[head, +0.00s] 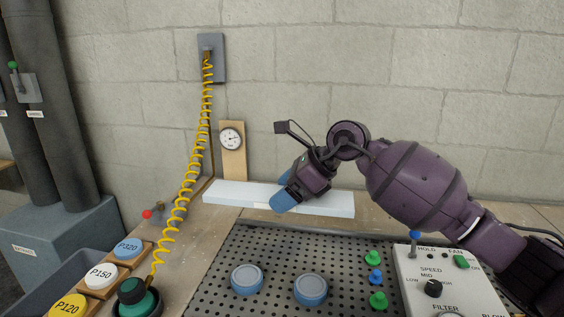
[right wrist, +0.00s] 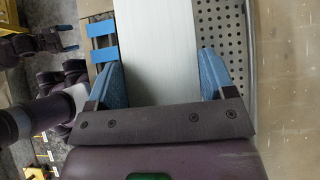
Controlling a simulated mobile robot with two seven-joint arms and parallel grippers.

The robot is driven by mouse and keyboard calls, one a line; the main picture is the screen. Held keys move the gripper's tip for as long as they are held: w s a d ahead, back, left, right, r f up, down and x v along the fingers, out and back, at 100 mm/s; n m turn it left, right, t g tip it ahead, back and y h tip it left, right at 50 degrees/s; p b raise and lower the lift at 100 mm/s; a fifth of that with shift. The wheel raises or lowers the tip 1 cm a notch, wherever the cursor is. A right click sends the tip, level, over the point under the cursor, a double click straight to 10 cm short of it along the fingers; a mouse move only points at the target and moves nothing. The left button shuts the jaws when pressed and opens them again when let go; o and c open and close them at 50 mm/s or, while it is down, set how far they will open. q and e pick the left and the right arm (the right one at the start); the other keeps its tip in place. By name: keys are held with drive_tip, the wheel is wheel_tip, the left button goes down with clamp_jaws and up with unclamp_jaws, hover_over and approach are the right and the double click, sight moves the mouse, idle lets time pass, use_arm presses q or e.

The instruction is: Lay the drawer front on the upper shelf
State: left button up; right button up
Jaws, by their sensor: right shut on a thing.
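The drawer front, a long flat white board (head: 240,193), lies level in the head view, close to the wall and just behind the perforated plate. In the head view I cannot tell whether it rests on the bench or hangs just above it. My right gripper (head: 283,190) reaches over it from the right, with a blue finger on its near side. In the right wrist view the board (right wrist: 160,45) runs between the two blue fingers of the gripper (right wrist: 163,82), which is shut on it. I cannot make out an upper shelf.
The dark perforated plate (head: 275,255) carries two round blue-grey pucks (head: 247,279). A control box (head: 450,285) stands at the right. A yellow coiled cord (head: 190,185) and a gauge (head: 231,139) are near the board's left end. Labelled discs (head: 102,275) sit at lower left.

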drive_tip(key=s+d+f+m+t+h+p, duration=0.2)
drive_tip(key=s+d+f+m+t, duration=0.1)
drive_tip(key=s+d, duration=0.7)
drive_tip(key=s+d+f+m+t+h+p, duration=0.1)
drive_tip(key=s+d+f+m+t+h, duration=0.1)
drive_tip(key=s+d+f+m, duration=0.4)
drive_tip(key=shift+s+d+f+m+t+p, duration=0.35)
drive_tip(key=shift+s+d+m+t, duration=0.2)
drive_tip(key=shift+s+d, duration=1.4)
drive_tip(key=shift+r, duration=0.1)
